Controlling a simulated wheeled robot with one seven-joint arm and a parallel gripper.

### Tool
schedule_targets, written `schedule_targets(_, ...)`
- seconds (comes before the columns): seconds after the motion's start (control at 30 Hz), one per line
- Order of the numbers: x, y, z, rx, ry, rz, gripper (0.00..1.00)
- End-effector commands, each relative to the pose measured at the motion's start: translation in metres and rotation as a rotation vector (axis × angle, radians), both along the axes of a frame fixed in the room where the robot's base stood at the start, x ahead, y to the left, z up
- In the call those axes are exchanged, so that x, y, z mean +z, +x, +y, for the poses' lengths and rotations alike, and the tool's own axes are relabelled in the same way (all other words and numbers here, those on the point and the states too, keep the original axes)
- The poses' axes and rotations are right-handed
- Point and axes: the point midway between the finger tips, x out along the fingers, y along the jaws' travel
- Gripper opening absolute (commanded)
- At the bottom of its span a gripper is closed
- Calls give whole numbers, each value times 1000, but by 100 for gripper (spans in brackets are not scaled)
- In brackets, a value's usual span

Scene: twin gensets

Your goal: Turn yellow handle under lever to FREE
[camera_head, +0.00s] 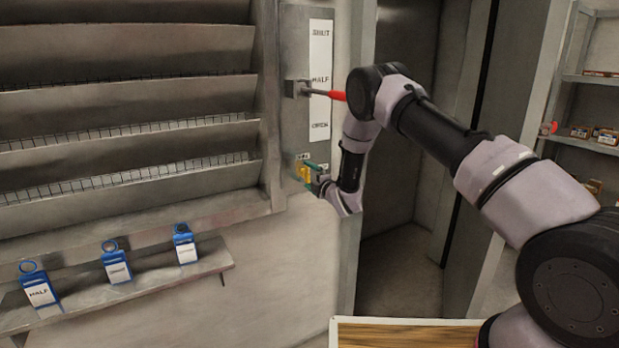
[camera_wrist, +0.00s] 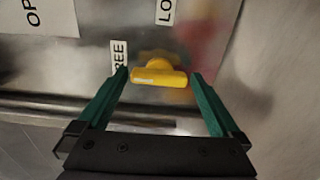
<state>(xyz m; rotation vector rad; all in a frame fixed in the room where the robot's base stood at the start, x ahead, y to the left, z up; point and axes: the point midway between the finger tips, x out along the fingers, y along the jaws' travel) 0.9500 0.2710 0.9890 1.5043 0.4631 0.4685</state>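The yellow handle (camera_wrist: 160,77) lies crosswise in the wrist view, a short bar in front of a round yellow hub. It also shows in the head view (camera_head: 303,173), partly hidden, low on the lever panel. A FREE label (camera_wrist: 119,54) is beside its left end, and a label starting with LO (camera_wrist: 166,12) is above it. The lever (camera_head: 321,93) with a red grip stands at the HALF mark.
A metal cabinet with sloped shelves (camera_head: 120,95) stands left of the panel (camera_head: 294,60). Blue tags (camera_head: 116,262) stand on a ledge below. A doorway recess is right of the panel, partly behind my arm. A wooden-topped surface (camera_head: 400,335) is at the bottom.

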Motion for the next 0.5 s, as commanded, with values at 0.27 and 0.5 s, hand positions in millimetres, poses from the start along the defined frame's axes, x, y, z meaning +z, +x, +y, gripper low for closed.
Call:
schedule_targets(0.27, 0, -13, -11, -3, 0, 1, 100)
schedule_targets(0.5, 0, -53, -38, -3, -1, 3, 100)
